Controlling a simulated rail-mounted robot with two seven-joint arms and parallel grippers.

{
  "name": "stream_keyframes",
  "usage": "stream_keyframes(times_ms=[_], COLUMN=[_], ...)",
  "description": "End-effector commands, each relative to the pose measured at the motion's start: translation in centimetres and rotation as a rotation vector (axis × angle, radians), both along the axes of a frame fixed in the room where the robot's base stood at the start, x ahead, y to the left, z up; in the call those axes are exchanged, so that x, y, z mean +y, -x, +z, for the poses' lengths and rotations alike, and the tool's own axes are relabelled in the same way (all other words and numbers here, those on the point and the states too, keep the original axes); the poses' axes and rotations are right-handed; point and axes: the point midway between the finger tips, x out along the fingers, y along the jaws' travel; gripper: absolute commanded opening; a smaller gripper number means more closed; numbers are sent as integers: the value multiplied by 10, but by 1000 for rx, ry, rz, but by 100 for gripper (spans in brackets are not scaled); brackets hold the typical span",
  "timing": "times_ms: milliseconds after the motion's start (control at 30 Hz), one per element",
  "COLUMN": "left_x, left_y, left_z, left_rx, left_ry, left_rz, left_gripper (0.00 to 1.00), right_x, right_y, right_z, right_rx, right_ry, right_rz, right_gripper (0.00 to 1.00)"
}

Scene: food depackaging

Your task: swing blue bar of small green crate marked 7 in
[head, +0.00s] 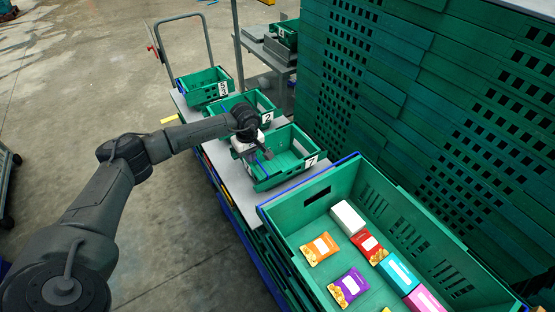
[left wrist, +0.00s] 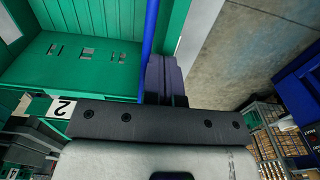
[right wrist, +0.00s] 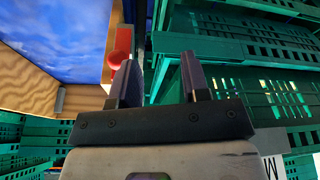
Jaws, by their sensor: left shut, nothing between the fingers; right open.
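The small green crate marked 7 (head: 290,176) stands on a grey shelf, its open top up and its 7 label at the right corner. Its blue bar (head: 251,172) runs along the left side, partly hidden by my gripper. In the left wrist view a blue bar (left wrist: 149,45) runs upright just left of my fingers. My left gripper (head: 266,156) is shut and empty at the crate's left side, close to the bar; I cannot tell if they touch. My right gripper (right wrist: 160,78) is open and empty, away from the crate.
The crate marked 2 (head: 268,117) stands directly behind, and another small green crate (head: 205,88) beyond it. A large green crate (head: 312,208) with several food packets and boxes is in front. Tall green crate stacks (head: 430,90) rise on the right. Concrete floor lies open at left.

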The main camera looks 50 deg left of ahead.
Motion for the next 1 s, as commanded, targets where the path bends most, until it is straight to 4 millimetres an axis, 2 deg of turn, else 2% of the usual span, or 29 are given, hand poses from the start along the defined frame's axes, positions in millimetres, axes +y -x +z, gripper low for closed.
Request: stream_keyframes(times_ms=[1000], left_x=[-3], left_y=[-14], left_z=[-3], left_rx=[-1], left_ry=[1], left_rz=[-1], left_gripper=[0], right_x=[-1], right_y=[0], right_z=[-7], right_rx=[0], right_ry=[3], right_rz=[2], right_gripper=[43])
